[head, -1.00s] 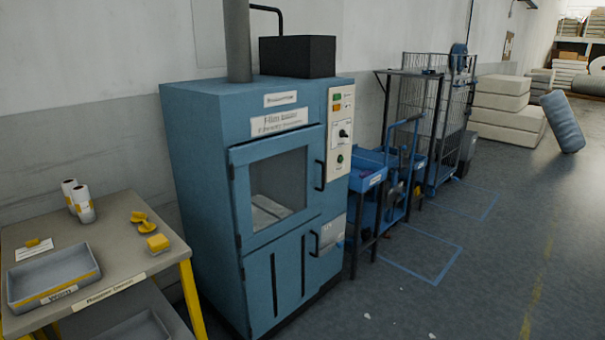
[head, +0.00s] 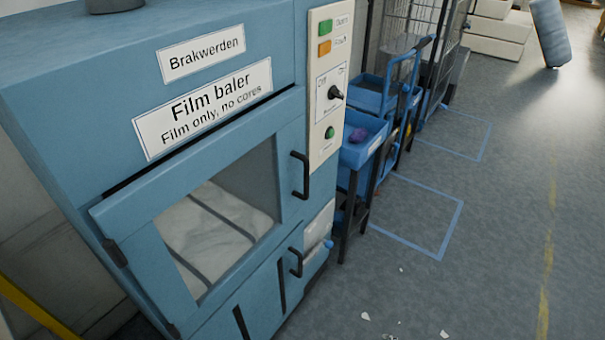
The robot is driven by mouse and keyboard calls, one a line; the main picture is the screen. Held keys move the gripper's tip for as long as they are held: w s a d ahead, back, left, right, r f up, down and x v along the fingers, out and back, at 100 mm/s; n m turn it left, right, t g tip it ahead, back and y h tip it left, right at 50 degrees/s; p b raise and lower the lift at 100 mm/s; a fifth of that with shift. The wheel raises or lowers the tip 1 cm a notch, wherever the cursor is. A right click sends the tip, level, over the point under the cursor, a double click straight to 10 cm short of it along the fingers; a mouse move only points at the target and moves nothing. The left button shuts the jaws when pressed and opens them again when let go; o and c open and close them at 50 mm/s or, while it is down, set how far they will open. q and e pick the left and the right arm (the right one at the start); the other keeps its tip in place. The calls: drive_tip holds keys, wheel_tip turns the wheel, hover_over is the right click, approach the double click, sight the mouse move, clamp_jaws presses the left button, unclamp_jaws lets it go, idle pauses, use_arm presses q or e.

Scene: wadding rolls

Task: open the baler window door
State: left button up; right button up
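The blue film baler (head: 60,100) fills the left half of the head view. Its window door (head: 135,217) has a blue frame and a clear pane, with pale film and dark straps visible behind it. The door sits against the front and looks closed. Its black upright handle (head: 301,176) is on the right side of the frame, and a hinge (head: 115,252) shows on the left. A lower door with a smaller black handle (head: 296,262) is below. Neither of my grippers is in view.
A control panel (head: 324,75) with buttons and a black knob is right of the door. Blue bins (head: 362,150) on a dark stand are beside the baler. Blue floor outlines (head: 455,225) and open grey floor (head: 500,270) lie to the right, with small scraps.

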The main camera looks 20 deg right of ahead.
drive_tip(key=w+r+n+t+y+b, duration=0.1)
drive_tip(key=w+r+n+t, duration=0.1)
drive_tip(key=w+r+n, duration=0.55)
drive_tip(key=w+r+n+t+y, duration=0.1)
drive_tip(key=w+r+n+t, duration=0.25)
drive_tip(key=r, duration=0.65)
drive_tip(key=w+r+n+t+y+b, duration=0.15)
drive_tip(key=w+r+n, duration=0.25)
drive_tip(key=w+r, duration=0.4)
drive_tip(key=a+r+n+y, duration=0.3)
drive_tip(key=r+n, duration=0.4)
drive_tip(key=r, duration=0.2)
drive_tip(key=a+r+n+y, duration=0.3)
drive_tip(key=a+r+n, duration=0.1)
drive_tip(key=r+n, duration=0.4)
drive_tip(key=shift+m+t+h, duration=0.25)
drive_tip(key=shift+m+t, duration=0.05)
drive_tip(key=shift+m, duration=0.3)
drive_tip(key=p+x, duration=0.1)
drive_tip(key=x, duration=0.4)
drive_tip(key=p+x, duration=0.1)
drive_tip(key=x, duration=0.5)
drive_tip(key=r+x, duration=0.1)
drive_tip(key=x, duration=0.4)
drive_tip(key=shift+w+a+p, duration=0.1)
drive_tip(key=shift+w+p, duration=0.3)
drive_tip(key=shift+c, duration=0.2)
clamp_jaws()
